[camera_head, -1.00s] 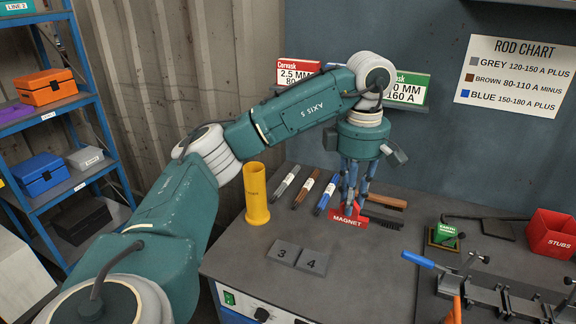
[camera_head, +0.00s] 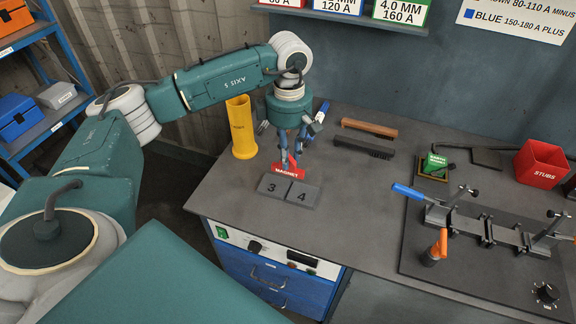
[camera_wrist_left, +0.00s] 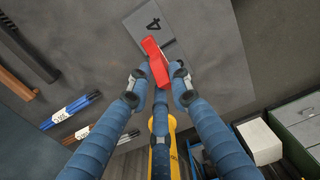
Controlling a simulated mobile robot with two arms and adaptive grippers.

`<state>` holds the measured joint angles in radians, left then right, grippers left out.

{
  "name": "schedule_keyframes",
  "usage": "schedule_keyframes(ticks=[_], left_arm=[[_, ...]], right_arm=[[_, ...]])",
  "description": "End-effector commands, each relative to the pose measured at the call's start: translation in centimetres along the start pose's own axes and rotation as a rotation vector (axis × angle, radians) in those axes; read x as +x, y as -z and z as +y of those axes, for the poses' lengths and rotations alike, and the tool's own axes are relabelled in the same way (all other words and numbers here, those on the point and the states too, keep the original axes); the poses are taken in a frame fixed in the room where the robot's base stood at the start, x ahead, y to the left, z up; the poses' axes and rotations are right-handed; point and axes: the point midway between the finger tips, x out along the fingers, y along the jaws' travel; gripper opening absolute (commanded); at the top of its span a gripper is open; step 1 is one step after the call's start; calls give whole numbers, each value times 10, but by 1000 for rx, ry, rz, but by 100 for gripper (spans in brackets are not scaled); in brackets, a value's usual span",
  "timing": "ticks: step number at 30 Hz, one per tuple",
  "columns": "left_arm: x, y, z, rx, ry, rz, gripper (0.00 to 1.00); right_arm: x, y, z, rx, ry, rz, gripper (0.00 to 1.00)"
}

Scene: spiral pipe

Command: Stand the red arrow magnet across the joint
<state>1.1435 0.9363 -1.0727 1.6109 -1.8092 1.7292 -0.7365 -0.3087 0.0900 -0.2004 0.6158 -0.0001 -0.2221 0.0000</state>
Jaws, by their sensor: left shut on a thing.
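My left gripper (camera_head: 291,157) is shut on the red magnet (camera_head: 288,171), which bears the white word MAGNET. It holds the magnet at the back edge of two grey plates. The plate marked 3 (camera_head: 268,191) lies on the left and the plate marked 4 (camera_head: 305,199) on the right, side by side with a seam between them. In the left wrist view the magnet (camera_wrist_left: 155,58) sits between the blue fingertips (camera_wrist_left: 158,82) and covers part of the plate marked 4 (camera_wrist_left: 150,36). Whether the magnet touches the plates I cannot tell. My right gripper is out of view.
A yellow tube (camera_head: 241,128) stands left of the gripper. Two brushes (camera_head: 366,138) lie behind it on the right. A clamp fixture with a blue handle (camera_head: 412,193) and a red STUBS bin (camera_head: 541,163) stand further right. Bench space right of the plates is clear.

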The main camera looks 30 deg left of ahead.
Motion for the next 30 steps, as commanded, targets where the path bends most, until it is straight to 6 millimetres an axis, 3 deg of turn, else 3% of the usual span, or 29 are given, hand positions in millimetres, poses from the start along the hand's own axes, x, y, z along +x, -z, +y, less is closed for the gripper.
schedule_keyframes(ticks=[6,15,30], left_arm=[[20,0,0,0,0,-1,0],[58,0,1,0,-1,0,0],[69,0,1,0,-3,-1,0]], right_arm=[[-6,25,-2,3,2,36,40],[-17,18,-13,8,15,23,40],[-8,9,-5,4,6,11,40]])
